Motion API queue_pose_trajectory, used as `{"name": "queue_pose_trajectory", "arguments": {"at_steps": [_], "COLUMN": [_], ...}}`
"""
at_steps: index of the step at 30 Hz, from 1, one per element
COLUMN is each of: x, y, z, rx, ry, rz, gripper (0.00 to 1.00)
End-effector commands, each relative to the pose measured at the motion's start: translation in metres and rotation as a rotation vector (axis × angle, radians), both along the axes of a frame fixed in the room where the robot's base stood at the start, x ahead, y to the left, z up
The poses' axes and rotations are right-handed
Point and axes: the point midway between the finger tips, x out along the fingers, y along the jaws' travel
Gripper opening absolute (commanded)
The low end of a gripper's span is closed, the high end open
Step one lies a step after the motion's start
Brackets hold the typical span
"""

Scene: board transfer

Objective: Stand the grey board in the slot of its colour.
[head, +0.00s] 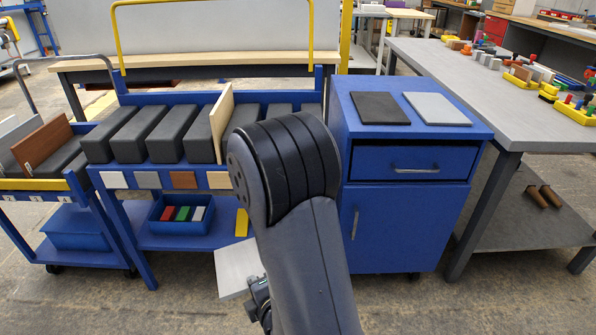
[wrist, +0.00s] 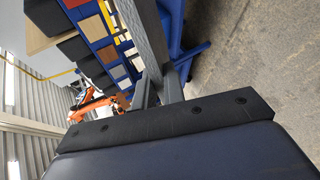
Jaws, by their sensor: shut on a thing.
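A pale grey board (head: 237,268) hangs low in front of the rack in the head view, left of my arm. My gripper (head: 260,298) is shut on it, mostly hidden behind my arm. In the wrist view my gripper (wrist: 160,92) holds the board, seen nearly edge-on as a long grey strip (wrist: 143,38). The rack (head: 200,172) has dark blocks with slots between them and colour labels below: pale ones at left, a brown label (head: 183,180) and a wood-coloured label (head: 218,181). A wood-coloured board (head: 222,120) stands upright in one slot. My arm hides the rack's right-hand labels.
A blue cabinet (head: 405,160) at right carries a black board (head: 380,107) and a light grey board (head: 437,108), both flat. A cart at left holds a brown board (head: 42,142). A blue bin (head: 180,225) sits below the rack. A workbench (head: 450,75) stands far right.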

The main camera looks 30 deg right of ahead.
Motion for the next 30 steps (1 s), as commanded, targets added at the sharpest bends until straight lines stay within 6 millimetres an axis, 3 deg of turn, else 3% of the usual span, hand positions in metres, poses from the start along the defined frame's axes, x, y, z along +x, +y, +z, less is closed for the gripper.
{"name": "queue_pose_trajectory", "arguments": {"at_steps": [1,30], "x": [0.0002,0.0034], "y": [0.0,0.0], "z": [0.0086,0.0086], "rx": [0.0,0.0], "ry": [0.027,0.633], "rz": [0.0,0.0], "gripper": [0.0,0.0]}}
